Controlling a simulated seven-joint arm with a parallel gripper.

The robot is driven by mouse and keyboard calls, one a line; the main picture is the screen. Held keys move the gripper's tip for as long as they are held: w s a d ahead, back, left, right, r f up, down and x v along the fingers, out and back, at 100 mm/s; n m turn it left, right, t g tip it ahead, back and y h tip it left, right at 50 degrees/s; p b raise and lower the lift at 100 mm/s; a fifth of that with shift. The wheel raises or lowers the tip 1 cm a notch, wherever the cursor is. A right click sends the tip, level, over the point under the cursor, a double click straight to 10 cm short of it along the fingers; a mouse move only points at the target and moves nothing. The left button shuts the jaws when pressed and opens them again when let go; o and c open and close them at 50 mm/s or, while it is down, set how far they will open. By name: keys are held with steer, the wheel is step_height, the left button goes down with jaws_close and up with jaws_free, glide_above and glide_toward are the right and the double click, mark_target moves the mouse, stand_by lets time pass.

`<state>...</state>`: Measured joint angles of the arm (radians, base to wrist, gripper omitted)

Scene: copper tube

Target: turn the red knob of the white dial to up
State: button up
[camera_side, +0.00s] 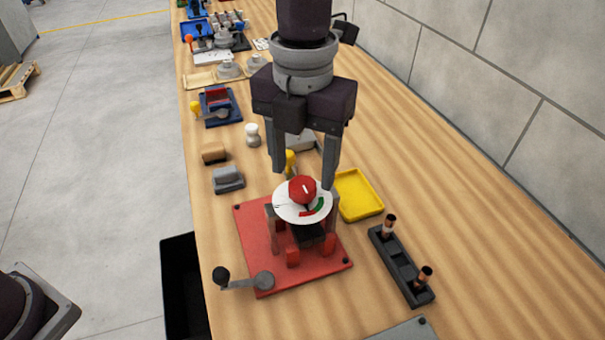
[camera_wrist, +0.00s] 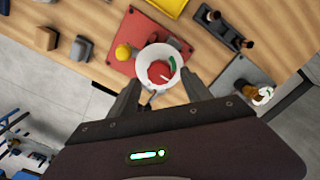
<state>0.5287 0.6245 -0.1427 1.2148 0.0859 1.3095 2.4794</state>
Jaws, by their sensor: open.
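The white dial (camera_side: 288,212) stands raised on a red base plate (camera_side: 257,244), with red and green marks on its face. Its red knob (camera_side: 302,190) has a white pointer line. In the wrist view the red knob (camera_wrist: 159,73) sits on the white dial (camera_wrist: 174,56), just beyond my fingertips. My gripper (camera_side: 304,172) is open above the dial, pointing down, its fingers on either side of the knob and apart from it. In the wrist view my gripper (camera_wrist: 165,90) shows both fingers spread, with nothing between them. The exact pointer direction is hard to read.
A yellow tray (camera_side: 358,195) and a dark rack with copper pieces (camera_side: 400,265) stand right of the plate. A black-knobbed crank (camera_side: 245,279) is at its front left. Small blocks (camera_side: 228,180) and a blue fixture (camera_side: 221,106) lie behind. A wall bounds the right.

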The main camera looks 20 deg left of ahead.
mark_target(302, 189)
steer(key=shift+f, duration=1.45)
jaws_close()
steer(key=shift+n, duration=0.3)
